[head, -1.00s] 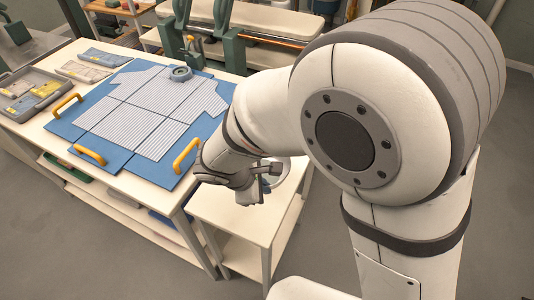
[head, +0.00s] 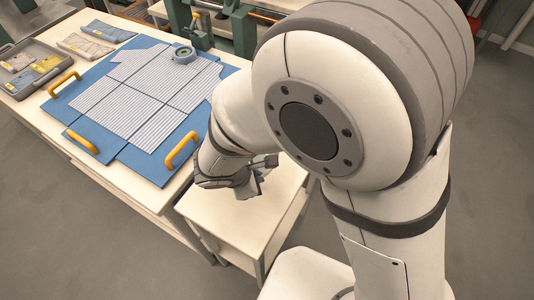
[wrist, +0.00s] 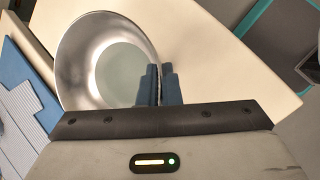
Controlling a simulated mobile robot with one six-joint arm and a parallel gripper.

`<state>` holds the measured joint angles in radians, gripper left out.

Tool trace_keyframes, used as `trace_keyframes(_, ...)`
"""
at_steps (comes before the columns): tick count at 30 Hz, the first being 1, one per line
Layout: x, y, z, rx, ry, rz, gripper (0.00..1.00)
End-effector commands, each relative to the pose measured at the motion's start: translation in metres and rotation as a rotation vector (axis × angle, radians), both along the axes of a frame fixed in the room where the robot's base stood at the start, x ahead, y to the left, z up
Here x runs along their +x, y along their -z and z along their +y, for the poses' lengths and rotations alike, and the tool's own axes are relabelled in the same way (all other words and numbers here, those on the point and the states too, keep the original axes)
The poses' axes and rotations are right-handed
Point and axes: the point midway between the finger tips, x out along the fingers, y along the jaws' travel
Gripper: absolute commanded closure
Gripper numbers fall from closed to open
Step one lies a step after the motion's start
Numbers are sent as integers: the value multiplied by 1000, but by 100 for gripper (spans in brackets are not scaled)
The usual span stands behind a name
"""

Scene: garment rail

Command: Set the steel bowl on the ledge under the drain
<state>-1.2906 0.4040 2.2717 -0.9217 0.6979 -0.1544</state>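The steel bowl (wrist: 85,75) is round and shiny, with a pale flat bottom, at upper left in the wrist view. My gripper (wrist: 160,85) has its two dark blue fingers close together, one on each side of the bowl's right rim, so it looks shut on that rim. In the head view my gripper (head: 248,188) is over the small cream side table (head: 235,222). My arm mostly hides the bowl there, and I cannot tell whether it touches the table. I cannot clearly make out the drain or its ledge.
A larger worktable (head: 110,178) at left holds a striped shirt (head: 150,85) on blue boards with yellow handles (head: 181,150), and a grey tray (head: 30,68). Green posts (head: 243,30) with a brass fitting (head: 203,22) stand at the back. Grey floor is clear at right.

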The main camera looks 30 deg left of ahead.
Motion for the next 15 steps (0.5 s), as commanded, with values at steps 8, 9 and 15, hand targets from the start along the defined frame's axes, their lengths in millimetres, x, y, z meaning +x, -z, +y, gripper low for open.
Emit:
trace_keyframes(8, 4, 33, -4, -3, 11, 1, 100)
trace_keyframes(9, 4, 39, -4, -3, 13, 0, 100)
trace_keyframes(15, 5, 49, -3, 2, 14, 0, 100)
